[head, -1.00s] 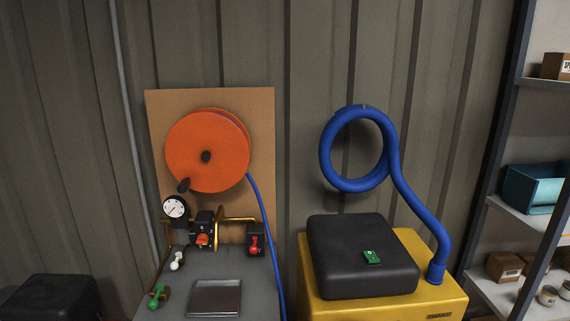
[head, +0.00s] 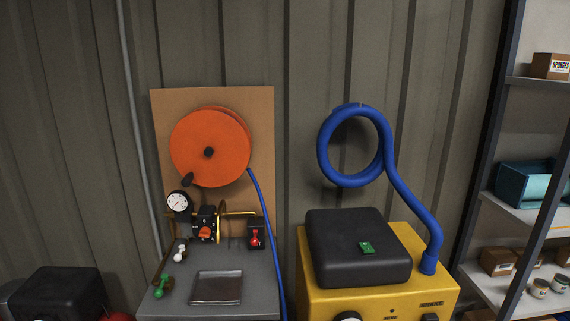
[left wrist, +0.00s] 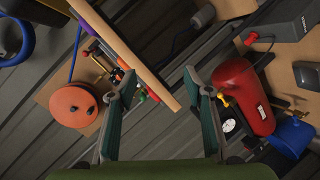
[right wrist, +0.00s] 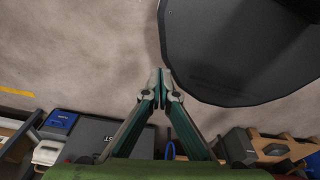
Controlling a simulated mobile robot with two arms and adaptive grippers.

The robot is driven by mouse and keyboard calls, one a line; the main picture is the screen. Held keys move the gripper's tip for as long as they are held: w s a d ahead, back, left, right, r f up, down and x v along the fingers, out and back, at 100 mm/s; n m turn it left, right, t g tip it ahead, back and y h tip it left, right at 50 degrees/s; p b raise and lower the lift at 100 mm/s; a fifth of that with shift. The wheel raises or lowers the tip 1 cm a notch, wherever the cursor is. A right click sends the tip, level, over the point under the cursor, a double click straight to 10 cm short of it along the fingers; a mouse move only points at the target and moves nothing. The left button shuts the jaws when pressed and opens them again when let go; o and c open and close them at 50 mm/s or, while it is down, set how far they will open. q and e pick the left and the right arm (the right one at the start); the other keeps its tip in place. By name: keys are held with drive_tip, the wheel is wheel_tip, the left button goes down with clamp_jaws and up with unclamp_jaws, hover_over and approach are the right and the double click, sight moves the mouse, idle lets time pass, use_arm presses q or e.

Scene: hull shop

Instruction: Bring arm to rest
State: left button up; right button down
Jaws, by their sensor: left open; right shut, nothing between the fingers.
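My left gripper (left wrist: 161,78) shows in the left wrist view. Its two green-sided fingers are spread apart with nothing between the tips. Behind them are a grey ribbed wall, a light wooden edge and an orange reel. My right gripper (right wrist: 161,76) shows in the right wrist view, its fingertips together and empty. It hangs over bare floor, beside the edge of a large dark disc (right wrist: 235,60). Neither arm shows in the head view.
In the head view a grey bench (head: 250,272) stands under an orange reel (head: 222,165). A yellow machine (head: 440,285) stands beside it, with shelving (head: 525,215) at right. A red tank (left wrist: 238,95) is right of my left fingers. Cases line the right wrist view's bottom.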

use_arm(q)
drive_tip(key=s+d+f+m+g, duration=0.1)
drive_tip(key=s+f+m+g, duration=0.2)
drive_tip(key=s+f, duration=0.55)
drive_tip(key=s+d+f+m+g, duration=0.1)
drive_tip(key=s+f+m+g, duration=0.3)
drive_tip(key=f, duration=0.7)
drive_tip(key=s+f+m+g, duration=0.2)
drive_tip(key=s+f, duration=0.2)
drive_tip(key=s, duration=0.3)
drive_tip(key=s+f+m+g, duration=0.2)
drive_tip(key=s+f, duration=0.2)
drive_tip(key=s, duration=0.4)
drive_tip(key=s+d+f+m+g, duration=0.1)
drive_tip(key=s+f+m+g, duration=0.1)
drive_tip(key=s, duration=0.6)
drive_tip(key=shift+s+f, duration=0.15)
drive_tip(key=shift+f, duration=0.75)
drive_tip(key=shift+d, duration=0.1)
